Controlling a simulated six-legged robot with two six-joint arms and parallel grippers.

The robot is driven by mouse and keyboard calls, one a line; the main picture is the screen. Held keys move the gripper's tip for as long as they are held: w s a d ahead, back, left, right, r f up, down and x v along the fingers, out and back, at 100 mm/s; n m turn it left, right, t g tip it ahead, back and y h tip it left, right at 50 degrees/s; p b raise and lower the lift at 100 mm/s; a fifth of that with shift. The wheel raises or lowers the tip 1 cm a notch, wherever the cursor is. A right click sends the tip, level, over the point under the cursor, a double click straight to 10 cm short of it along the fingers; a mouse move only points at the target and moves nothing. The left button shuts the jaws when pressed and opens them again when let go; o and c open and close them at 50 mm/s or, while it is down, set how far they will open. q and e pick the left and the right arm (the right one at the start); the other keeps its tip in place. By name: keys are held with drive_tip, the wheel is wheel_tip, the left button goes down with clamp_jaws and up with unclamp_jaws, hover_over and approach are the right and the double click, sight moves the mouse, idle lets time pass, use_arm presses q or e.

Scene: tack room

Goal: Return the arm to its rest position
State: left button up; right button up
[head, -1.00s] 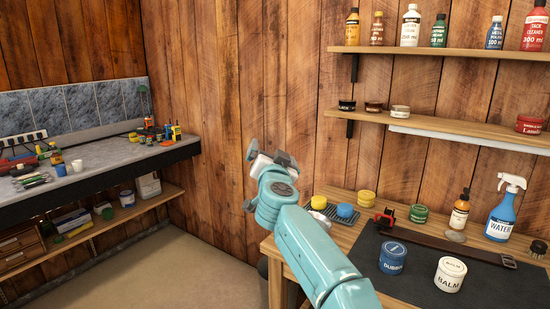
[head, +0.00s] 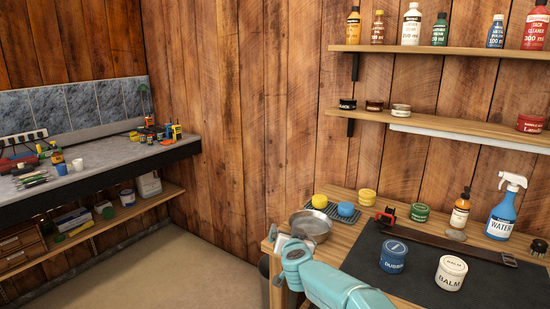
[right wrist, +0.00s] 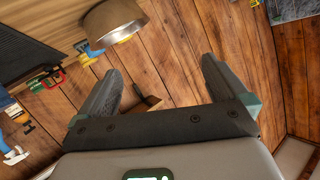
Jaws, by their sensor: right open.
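My right arm, teal, comes in from the bottom right of the head view. Its gripper (head: 278,238) is low, at the left end of the wooden workbench (head: 340,255), in front of a metal bowl (head: 310,224). In the right wrist view the two dark fingers of the gripper (right wrist: 160,82) stand wide apart with nothing held between them. The bowl (right wrist: 112,22) shows beyond the left finger there, apart from it. My left gripper is in neither view.
Yellow and blue sponges, a green tin, bottles and a blue spray bottle (head: 502,210) stand along the workbench back. A dubbin tin (head: 393,257) and a balm jar (head: 451,274) stand on the dark mat (head: 410,278). Shelves hang above. Floor at left is open.

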drive_tip(key=s+d+f+n+g+y, duration=0.1)
drive_tip(key=s+d+f+g, duration=0.3)
drive_tip(key=s+f, duration=0.8)
drive_tip(key=s+d+f+n+g, duration=0.1)
drive_tip(key=s+d+f+g, duration=0.2)
drive_tip(key=s+f, duration=0.95)
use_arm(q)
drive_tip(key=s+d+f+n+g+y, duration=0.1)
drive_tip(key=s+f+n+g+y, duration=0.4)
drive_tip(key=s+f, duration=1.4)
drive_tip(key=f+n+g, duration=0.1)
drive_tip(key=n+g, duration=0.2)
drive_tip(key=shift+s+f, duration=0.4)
use_arm(e)
drive_tip(key=s+f+g+y, duration=0.1)
drive_tip(key=s+f+g, duration=0.2)
drive_tip(key=s, duration=0.9)
drive_tip(key=s+f+g+y, duration=0.1)
drive_tip(key=s+f+g, duration=0.3)
drive_tip(key=s, duration=0.9)
wheel_tip(320, 180, down, 2)
drive_tip(key=shift+s+d+f+m, duration=0.2)
drive_tip(key=shift+s+d+m, duration=0.1)
drive_tip(key=shift+m, duration=0.1)
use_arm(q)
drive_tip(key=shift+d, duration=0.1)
